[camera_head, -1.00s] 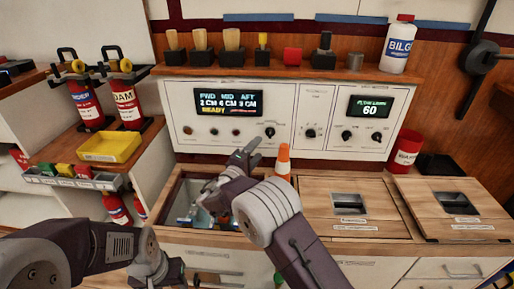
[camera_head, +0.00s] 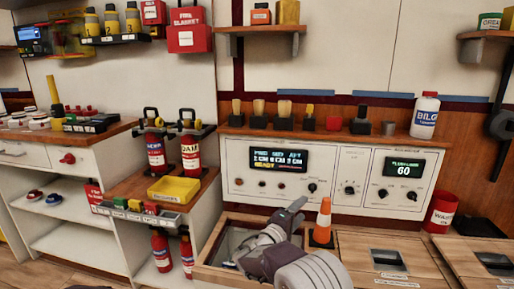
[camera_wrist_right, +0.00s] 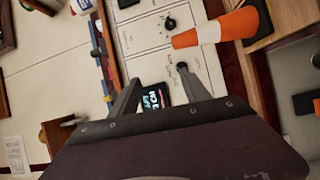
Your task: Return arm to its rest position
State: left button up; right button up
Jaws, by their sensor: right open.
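My right arm comes in from the bottom of the head view. Its right gripper (camera_head: 298,208) is over the right edge of an open-topped wooden bin (camera_head: 212,240), in front of the control panel (camera_head: 333,188). In the right wrist view the right gripper (camera_wrist_right: 160,84) has its two fingers apart with nothing between them. The panel's knobs and part of its lit display show beyond the fingertips. My left gripper is not in either view.
An orange and white cone (camera_head: 323,222) stands just right of the right gripper; it is also close in the wrist view (camera_wrist_right: 222,30). A yellow tray (camera_head: 174,189) and red extinguishers (camera_head: 190,155) stand to the left. Wooden lids (camera_head: 388,262) lie to the right.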

jog(key=s+d+r+m+g+h+p, duration=0.1)
jog(key=s+d+r+m+g, duration=0.15)
jog(key=d, duration=0.35)
jog(key=s+d+r+m+g+h+p, duration=0.1)
jog(key=s+d+r+m+g+p, duration=0.1)
jog(key=s+d, duration=0.3)
jog(key=s+d+f+m+g+y+p, duration=0.2)
jog(key=s+d+f+g, duration=0.25)
jog(key=s+d, duration=0.4)
jog(key=s+a+f+m+g+y+p, duration=0.1)
jog(key=s+a+f+g+y, duration=0.15)
jog(key=s, duration=0.35)
jog(key=s+a+f+m+g+y, duration=0.1)
jog(key=s+f+g+y, duration=0.15)
jog(key=s, duration=0.35)
jog(key=s+a+f+m+y, duration=0.2)
jog(key=s+a+f+y, duration=0.5)
jog(key=a, duration=0.5)
notch_tip(320, 180, up, 38)
jog(key=t+p, duration=0.1)
jog(key=p, duration=3.7)
jog(key=shift+w+f+n, duration=0.15)
jog(key=shift+f+n, duration=0.05)
jog(key=shift+n, duration=0.25)
